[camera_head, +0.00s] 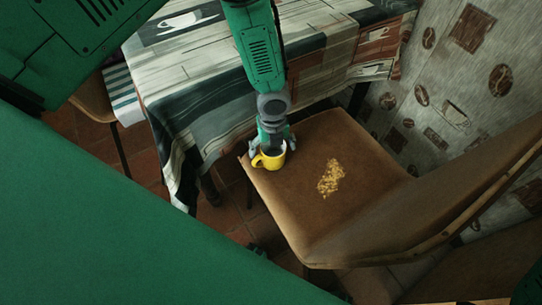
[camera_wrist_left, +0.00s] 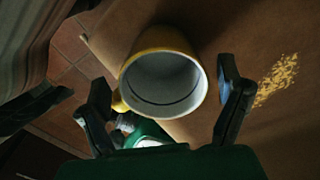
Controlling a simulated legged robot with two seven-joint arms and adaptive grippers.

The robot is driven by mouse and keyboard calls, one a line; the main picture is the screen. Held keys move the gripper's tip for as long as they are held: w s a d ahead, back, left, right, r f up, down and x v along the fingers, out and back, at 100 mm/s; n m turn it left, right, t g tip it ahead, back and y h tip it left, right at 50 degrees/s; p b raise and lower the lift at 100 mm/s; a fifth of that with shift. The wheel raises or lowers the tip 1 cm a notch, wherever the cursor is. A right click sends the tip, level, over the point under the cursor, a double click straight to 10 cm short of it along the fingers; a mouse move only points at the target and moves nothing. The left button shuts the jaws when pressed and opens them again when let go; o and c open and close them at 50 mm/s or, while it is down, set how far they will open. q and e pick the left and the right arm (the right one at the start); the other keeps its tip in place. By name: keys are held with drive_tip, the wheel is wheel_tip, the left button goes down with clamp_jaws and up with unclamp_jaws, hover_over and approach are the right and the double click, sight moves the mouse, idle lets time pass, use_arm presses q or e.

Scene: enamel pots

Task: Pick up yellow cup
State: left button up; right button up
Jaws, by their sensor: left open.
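The yellow cup (camera_head: 270,157) stands on the brown chair seat (camera_head: 300,195), near the seat's corner by the table. Its inside is pale, and its handle points left in the head view. My left gripper (camera_head: 272,142) is at the cup, coming from the table side. In the left wrist view the yellow cup (camera_wrist_left: 164,75) lies ahead, between the spread fingers of my left gripper (camera_wrist_left: 165,100). Both fingers look apart from the cup wall, with a gap on each side. The right gripper does not show.
A table with a patterned cloth (camera_head: 195,75) stands behind the chair. A gold patch (camera_head: 331,178) marks the middle of the seat. The chair's backrest (camera_head: 440,205) rises at right, before a patterned wall (camera_head: 465,75). Tiled floor (camera_head: 225,215) shows below.

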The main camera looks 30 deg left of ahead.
use_arm(q)
drive_tip(key=shift+d+f, duration=0.2)
drive_tip(key=shift+f, duration=0.35)
drive_tip(key=shift+d+f, duration=0.2)
drive_tip(key=shift+f, duration=0.3)
drive_tip(key=shift+a, duration=0.4)
drive_tip(key=c, duration=1.4)
drive_tip(key=shift+d, duration=0.1)
drive_tip(key=shift+d, duration=0.1)
